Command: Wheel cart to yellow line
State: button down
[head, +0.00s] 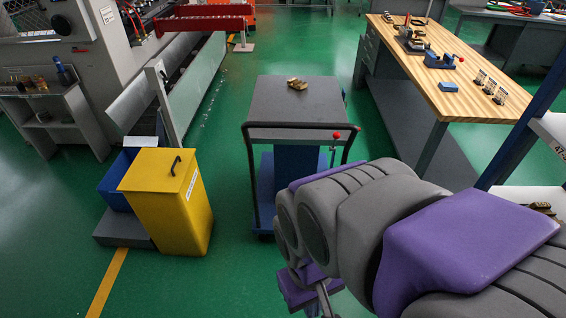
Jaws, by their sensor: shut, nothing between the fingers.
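The cart (295,100) stands ahead of me, with a grey top, a blue lower body and a black push handle (247,165) on its near side. A lever with a red knob (336,134) rises by the handle's right. Small brass-coloured parts (297,84) lie on the cart's top. My arm covers the cart's lower right. My gripper (318,304) shows only partly at the bottom, below the handle and apart from it, shut and empty.
A yellow bin (170,205) and a blue bin (115,178) stand left of the cart. A wooden-topped workbench (470,95) with tools is at right, beside a blue-framed shelf (525,125). A large machine (80,60) fills the far left. Green floor is open between bins and cart.

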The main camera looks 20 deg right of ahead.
aim_at(297, 147)
jog(key=z, duration=0.75)
